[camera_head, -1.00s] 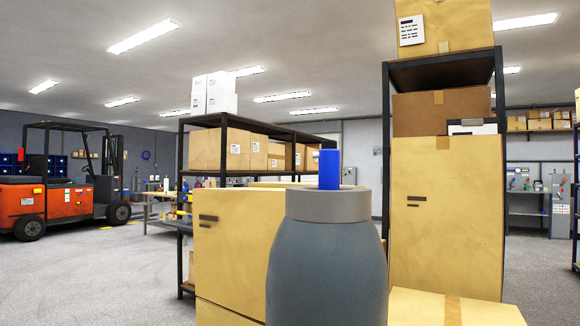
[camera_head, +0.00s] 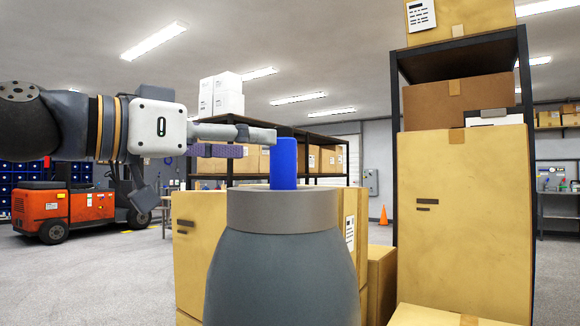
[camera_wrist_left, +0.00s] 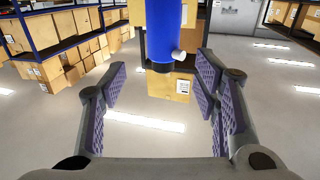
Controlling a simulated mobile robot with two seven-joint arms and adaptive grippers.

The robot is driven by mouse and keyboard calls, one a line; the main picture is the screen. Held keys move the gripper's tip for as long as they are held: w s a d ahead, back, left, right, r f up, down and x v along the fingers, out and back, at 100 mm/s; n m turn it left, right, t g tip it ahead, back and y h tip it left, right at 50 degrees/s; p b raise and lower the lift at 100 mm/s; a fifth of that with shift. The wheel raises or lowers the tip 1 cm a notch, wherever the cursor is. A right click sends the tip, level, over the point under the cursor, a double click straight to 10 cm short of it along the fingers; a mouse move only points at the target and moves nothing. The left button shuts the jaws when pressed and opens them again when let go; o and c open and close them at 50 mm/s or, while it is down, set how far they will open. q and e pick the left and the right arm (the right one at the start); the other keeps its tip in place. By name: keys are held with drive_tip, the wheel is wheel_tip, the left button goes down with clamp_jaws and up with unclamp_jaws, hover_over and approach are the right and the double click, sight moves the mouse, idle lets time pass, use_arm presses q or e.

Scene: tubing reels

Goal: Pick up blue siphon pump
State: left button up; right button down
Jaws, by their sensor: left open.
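The blue siphon pump (camera_head: 284,164) is an upright blue cylinder. It stands out of the grey collar on top of a large dark grey rounded vessel (camera_head: 283,275). My left gripper (camera_head: 260,142) reaches in from the left, level with the pump's top, its fingertips at the pump's left edge in the picture. In the left wrist view the pump (camera_wrist_left: 163,25) shows ahead of the open fingers, with a small pale stub on its side. The space between the purple-padded fingers (camera_wrist_left: 160,80) is empty. My right gripper is not in view.
Large cardboard boxes (camera_head: 462,225) stand behind and to the right, on and near a dark metal rack. A shelf with boxes (camera_head: 327,160) is further back. An orange forklift (camera_head: 75,207) stands at the left.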

sight(284, 142)
use_arm(q)
drive_tip(key=x, duration=0.7)
drive_tip(key=shift+w+d+r, duration=0.1)
drive_tip(key=shift+w+d, duration=0.05)
drive_tip(key=shift+w, duration=0.2)
clamp_jaws()
